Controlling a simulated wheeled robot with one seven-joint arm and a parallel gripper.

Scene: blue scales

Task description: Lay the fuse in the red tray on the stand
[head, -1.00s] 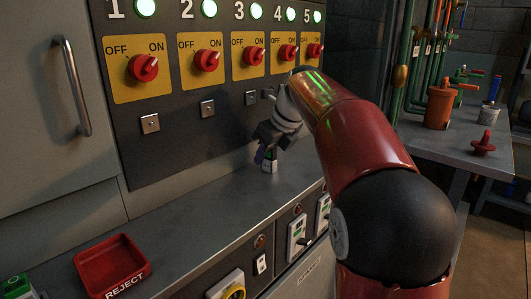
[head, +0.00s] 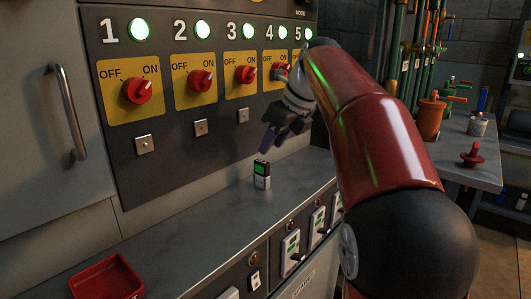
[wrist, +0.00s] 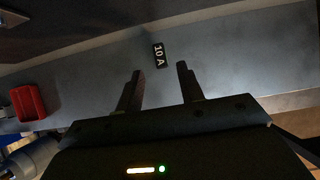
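The fuse (head: 262,175) is a small block with a dark top, a green patch and a pale lower part. It stands upright on the grey ledge below the switch panel. In the wrist view its top (wrist: 158,54) reads "10 A". My gripper (head: 268,143) is above the fuse and apart from it. In the wrist view my gripper (wrist: 159,69) is open, with nothing between its two fingers and the fuse just beyond the tips. The red tray (head: 106,279) is at the bottom left of the head view, partly cut off; it also shows in the wrist view (wrist: 28,102).
The grey ledge (head: 205,218) is clear between fuse and tray. The panel (head: 170,145) with red knobs and lit green lamps rises behind it. A cabinet handle (head: 68,112) juts out at left. A side bench (head: 462,150) with pipes and valves stands at right.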

